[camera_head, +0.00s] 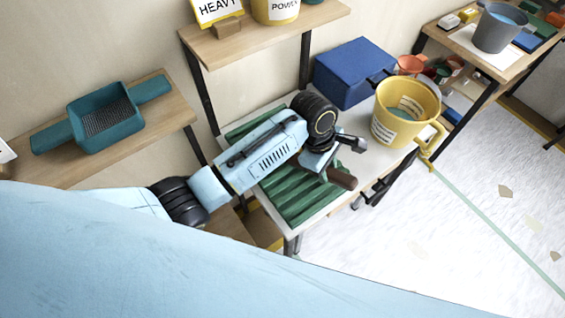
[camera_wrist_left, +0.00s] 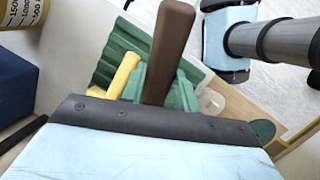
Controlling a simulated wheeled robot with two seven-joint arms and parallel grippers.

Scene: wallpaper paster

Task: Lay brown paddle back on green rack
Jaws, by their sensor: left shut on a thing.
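The brown paddle (camera_head: 343,178) shows in the head view as a short brown end at the front right of the green rack. In the left wrist view its long brown handle (camera_wrist_left: 168,50) points up the picture over the rack's ridges (camera_wrist_left: 120,45). The ridged green rack (camera_head: 298,200) lies on the white-topped table, partly covered by my left arm. My left gripper (camera_head: 328,169) is over the rack's right side, shut on the paddle. The held part is mostly hidden, and I cannot tell whether the paddle touches the rack. My right gripper is not in view.
A blue box (camera_head: 352,72) and a yellow bucket (camera_head: 406,110) stand behind and right of the rack. A yellow bar (camera_wrist_left: 124,76) lies beside the paddle in the left wrist view. A teal tray (camera_head: 104,118) sits on the left shelf. Open floor lies at the right.

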